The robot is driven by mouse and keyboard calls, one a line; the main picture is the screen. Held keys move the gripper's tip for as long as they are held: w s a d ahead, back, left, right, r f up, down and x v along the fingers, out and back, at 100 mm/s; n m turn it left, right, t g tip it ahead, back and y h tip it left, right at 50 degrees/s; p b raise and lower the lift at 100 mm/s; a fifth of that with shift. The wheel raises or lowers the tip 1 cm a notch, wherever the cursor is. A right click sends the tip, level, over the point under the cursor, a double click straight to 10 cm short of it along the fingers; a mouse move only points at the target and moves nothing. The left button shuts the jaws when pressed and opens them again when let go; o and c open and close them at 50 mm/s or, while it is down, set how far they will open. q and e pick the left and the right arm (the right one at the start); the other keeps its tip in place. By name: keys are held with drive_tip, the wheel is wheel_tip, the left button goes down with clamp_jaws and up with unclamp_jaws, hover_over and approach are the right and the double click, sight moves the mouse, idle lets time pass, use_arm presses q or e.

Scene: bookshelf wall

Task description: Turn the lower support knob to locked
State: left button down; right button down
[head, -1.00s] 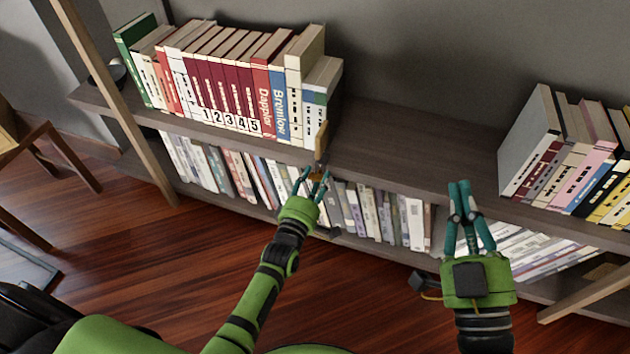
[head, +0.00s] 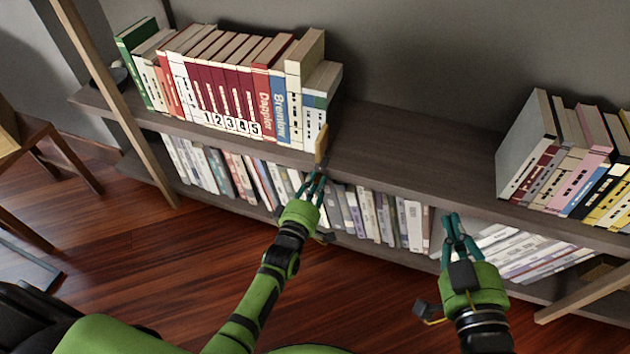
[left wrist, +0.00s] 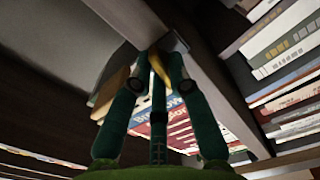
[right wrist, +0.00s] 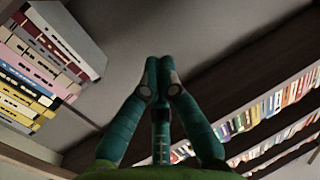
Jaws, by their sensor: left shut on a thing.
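The lower support knob is a small yellow-orange piece (left wrist: 160,68) at the front edge of the upper shelf board. In the left wrist view it sits between my left fingertips. My left gripper (head: 315,178) is shut on it, and the fingers hide most of it in the head view. A pale wooden support piece (head: 321,143) stands just above it, at the right end of the numbered book row. I cannot read a lock mark. My right gripper (head: 452,222) is shut and empty, in front of the lower shelf to the right; its fingertips meet in the right wrist view (right wrist: 158,68).
The upper shelf board (head: 420,150) is bare between the left book row (head: 225,90) and the right book group (head: 570,165). More books (head: 380,212) fill the lower shelf. A slanted wooden post (head: 115,100) stands at left. The floor in front is clear.

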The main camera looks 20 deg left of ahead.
use_arm(q)
drive_tip(key=m+p, duration=0.1)
drive_tip(key=m, duration=0.3)
drive_tip(key=shift+m+p, duration=0.3)
drive_tip(key=m+p, duration=0.1)
drive_tip(key=m, duration=0.5)
drive_tip(key=shift+d, duration=0.15)
drive_tip(key=m, duration=0.2)
drive_tip(key=shift+f+m, duration=0.1)
drive_tip(key=shift+m, duration=0.2)
drive_tip(key=shift+m+p, duration=0.3)
drive_tip(key=shift+m, duration=0.7)
use_arm(e)
drive_tip(key=s+d+f+m+g+h, duration=0.1)
drive_tip(key=s+d+f+g+h, duration=0.1)
drive_tip(key=s+f+g, duration=0.4)
drive_tip(key=s+d+f+g+h, duration=0.2)
drive_tip(key=s+d+f+g, duration=0.3)
drive_tip(key=f, duration=0.4)
drive_tip(key=shift+s+d+f+m+g, duration=0.15)
drive_tip(key=shift+s+d+m+g, duration=0.2)
drive_tip(key=shift+s, duration=0.45)
drive_tip(key=shift+a, duration=0.1)
use_arm(q)
drive_tip(key=c, duration=1.2)
unclamp_jaws()
drive_tip(key=shift+f, duration=0.1)
use_arm(e)
drive_tip(key=shift+s, duration=0.1)
